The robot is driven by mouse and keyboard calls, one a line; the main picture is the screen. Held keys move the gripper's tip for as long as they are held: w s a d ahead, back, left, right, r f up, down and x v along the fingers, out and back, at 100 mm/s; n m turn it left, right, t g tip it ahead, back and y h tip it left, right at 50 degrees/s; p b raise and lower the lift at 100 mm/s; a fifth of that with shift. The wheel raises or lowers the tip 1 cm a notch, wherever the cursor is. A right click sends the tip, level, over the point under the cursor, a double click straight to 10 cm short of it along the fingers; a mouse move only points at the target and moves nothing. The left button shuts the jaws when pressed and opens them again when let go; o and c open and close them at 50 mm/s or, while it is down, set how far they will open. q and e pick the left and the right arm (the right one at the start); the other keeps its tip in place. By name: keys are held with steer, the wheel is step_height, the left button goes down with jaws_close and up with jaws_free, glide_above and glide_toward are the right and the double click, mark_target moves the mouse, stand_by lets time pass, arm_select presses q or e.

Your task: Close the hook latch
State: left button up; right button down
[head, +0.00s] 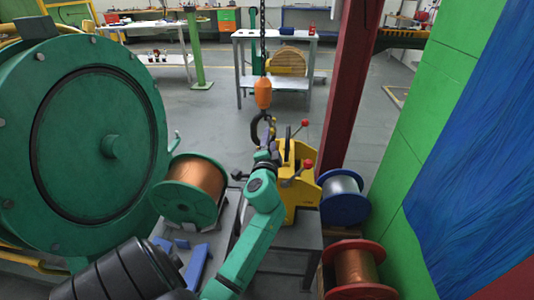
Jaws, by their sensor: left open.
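The dark crane hook (256,131) hangs near the middle of the head view, below an orange hook block (263,92) on a chain. Its latch is too small, and too much covered by my gripper, to tell its position. My left arm is green and reaches up from the bottom of the picture. My left gripper (269,134) is open at the right side of the hook. I cannot tell whether its fingers touch the hook or the latch. My right gripper is not in view.
A yellow device (295,175) with red knobs stands right behind my arm on a grey stand. A copper spool (196,183) is at left, a blue spool (343,197) and a red spool (357,267) at right. A dark red post (345,90) rises beyond.

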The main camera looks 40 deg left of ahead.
arm_select(q)
steer(key=b+v, duration=0.1)
steer(key=v, duration=0.9)
steer(key=shift+s+d, duration=0.2)
steer(key=shift+s, duration=0.15)
